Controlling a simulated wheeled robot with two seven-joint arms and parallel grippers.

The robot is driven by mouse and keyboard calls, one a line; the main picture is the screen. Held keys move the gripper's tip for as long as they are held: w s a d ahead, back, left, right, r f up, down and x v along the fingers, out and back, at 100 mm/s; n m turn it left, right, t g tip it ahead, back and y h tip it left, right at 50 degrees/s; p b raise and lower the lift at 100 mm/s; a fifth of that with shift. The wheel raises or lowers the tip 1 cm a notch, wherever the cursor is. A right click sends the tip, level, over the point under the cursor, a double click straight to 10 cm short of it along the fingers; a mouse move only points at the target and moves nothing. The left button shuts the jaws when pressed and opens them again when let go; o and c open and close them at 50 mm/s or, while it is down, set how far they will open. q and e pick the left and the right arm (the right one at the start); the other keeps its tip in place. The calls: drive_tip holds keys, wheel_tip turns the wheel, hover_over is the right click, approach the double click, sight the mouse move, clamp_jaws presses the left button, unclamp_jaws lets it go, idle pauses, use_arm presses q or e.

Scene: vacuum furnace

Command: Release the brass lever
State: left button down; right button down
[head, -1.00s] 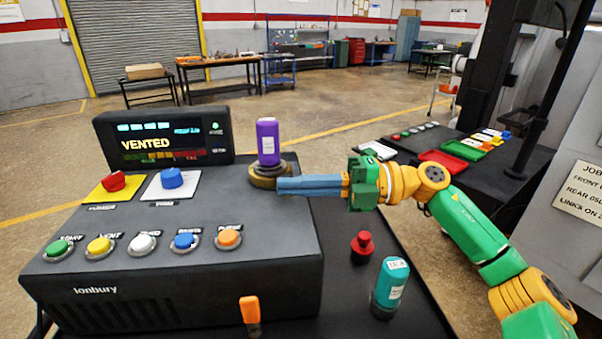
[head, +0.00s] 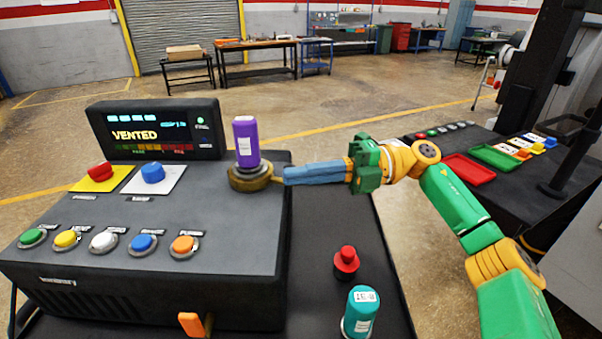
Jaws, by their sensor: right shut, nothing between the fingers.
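The brass piece (head: 250,183), a round base with a short lever-like arm (head: 275,180) pointing right, sits on top of the dark console at its right rear. A purple canister (head: 246,145) stands upright on it. My right gripper (head: 287,176) reaches in from the right with its blue fingers shut and empty. Its fingertips are beside the brass arm's right end; I cannot tell whether they touch it. My left gripper is out of view.
The console display (head: 155,130) reads VENTED. A red knob (head: 100,171), a blue knob (head: 153,172) and several push buttons are on the console. A red mushroom button (head: 346,262) and a teal canister (head: 360,312) stand right of it. An orange lever (head: 191,324) is in front.

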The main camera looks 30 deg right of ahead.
drive_tip(key=shift+w+d, duration=0.1)
idle(0.5)
drive_tip(key=b+v, duration=0.2)
drive_tip(key=v, duration=0.5)
idle(0.4)
